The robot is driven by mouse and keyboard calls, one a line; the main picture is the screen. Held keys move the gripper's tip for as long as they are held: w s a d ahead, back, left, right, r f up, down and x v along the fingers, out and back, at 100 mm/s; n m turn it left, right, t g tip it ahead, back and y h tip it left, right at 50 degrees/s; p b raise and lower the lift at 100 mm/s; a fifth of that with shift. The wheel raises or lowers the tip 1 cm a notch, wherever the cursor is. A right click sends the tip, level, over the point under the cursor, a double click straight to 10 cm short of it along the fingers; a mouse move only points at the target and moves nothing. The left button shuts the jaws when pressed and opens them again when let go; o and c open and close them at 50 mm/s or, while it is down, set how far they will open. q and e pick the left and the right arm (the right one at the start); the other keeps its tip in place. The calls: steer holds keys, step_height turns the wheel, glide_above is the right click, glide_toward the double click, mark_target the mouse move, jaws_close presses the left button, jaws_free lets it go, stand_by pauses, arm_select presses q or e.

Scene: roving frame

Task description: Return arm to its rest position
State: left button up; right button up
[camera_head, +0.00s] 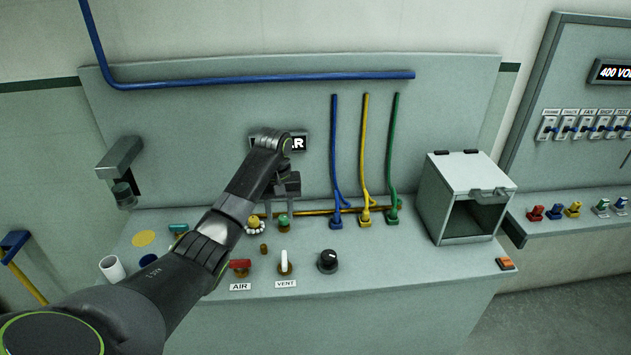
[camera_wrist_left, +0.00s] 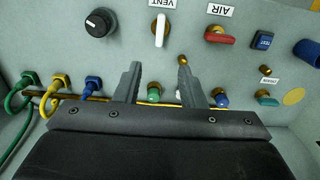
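My left arm comes in from the lower left over the grey console, and its black gripper (camera_head: 280,213) hangs near the back of the console top. In the left wrist view the two fingers of my left gripper (camera_wrist_left: 158,75) stand apart. Nothing is held between them. A green-capped brass fitting (camera_wrist_left: 154,92) shows beyond the gap; I cannot tell the distance to it. The same fitting seems to show by the fingers in the head view (camera_head: 284,223). My right gripper is in neither view.
A red AIR handle (camera_head: 240,266), white VENT handle (camera_head: 285,262) and black knob (camera_head: 327,261) stand in front. Blue (camera_head: 335,150), yellow (camera_head: 364,150) and green hoses (camera_head: 393,150) run down the back panel. An open-fronted grey box (camera_head: 463,190) stands right. My forearm covers part of the console's left.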

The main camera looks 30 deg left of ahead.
arm_select(q)
steer(key=shift+f, duration=0.15)
steer(key=s+d+f+m+t, duration=0.1)
steer(key=s+d+f+m, duration=0.1)
steer(key=s+f, duration=0.55)
steer(key=s+d+f+m, duration=0.2)
steer(key=s+d+f, duration=0.1)
steer(key=s+f, duration=0.5)
steer(key=s+d+r+m+t+y, duration=0.1)
steer(key=s+r, duration=0.2)
steer(key=s, duration=0.8)
steer(key=s+d+r+m+t+y, duration=0.1)
steer(key=s+d+r+t, duration=0.1)
steer(key=s, duration=1)
step_height(320, 180, down, 30)
steer(key=a+g+b, duration=0.2)
steer(key=b, duration=0.4)
steer(key=s+f+b, duration=0.2)
steer(key=s+f, duration=0.5)
steer(key=f, duration=0.4)
steer(key=s+d+f+h+b, duration=0.1)
steer(key=s+f+b, duration=0.2)
steer(key=s+f, duration=0.5)
step_height(320, 180, down, 3)
steer(key=shift+d+r+g+b, duration=0.1)
steer(key=shift+d+g+b, duration=0.2)
steer(key=shift+g, duration=0.1)
